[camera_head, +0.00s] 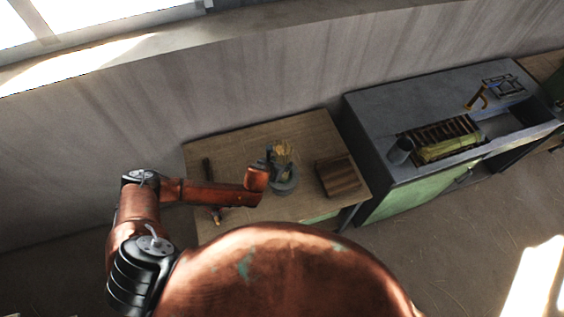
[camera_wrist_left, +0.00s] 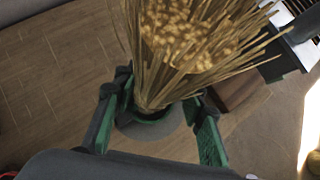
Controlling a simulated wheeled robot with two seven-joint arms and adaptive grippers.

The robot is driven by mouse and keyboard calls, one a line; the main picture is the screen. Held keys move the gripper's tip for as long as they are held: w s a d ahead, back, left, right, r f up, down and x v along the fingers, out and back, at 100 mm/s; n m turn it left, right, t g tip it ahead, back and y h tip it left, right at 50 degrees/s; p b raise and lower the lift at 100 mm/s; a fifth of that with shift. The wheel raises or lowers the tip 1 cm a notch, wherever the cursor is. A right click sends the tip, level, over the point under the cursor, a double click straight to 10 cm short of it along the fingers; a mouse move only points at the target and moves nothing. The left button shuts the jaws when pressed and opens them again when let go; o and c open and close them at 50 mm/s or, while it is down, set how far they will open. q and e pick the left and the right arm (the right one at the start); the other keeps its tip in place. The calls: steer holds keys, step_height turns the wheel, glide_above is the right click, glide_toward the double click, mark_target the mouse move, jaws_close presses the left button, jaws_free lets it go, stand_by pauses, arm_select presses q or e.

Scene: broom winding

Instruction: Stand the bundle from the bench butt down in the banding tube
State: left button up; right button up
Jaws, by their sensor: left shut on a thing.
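The straw bundle (camera_head: 283,150) stands roughly upright over the wooden bench, brush end up; its bushy head fills the top of the left wrist view (camera_wrist_left: 190,40). My left gripper (camera_wrist_left: 155,108) is shut on its lower part, with one green-lined finger on each side. The grey banding tube (camera_head: 285,187) sits on the bench right at the bundle's foot, and its dark rim shows below the bundle in the left wrist view (camera_wrist_left: 150,128). The butt is hidden, so I cannot tell how deep it sits in the tube. My right gripper is out of view.
A brown wooden block (camera_head: 338,178) lies on the bench (camera_head: 235,146) to the right of the tube. A dark rod-like tool (camera_head: 208,172) lies at the left. A grey-topped cabinet (camera_head: 385,112) stands at right, carrying a slatted rack, yellow-green stalks (camera_head: 447,149) and a grey cup (camera_head: 400,151).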

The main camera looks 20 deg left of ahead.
arm_select(q)
steer(key=o, duration=1.2)
steer(key=shift+o, duration=0.2)
steer(key=shift+r, duration=0.1)
steer(key=v, duration=1.2)
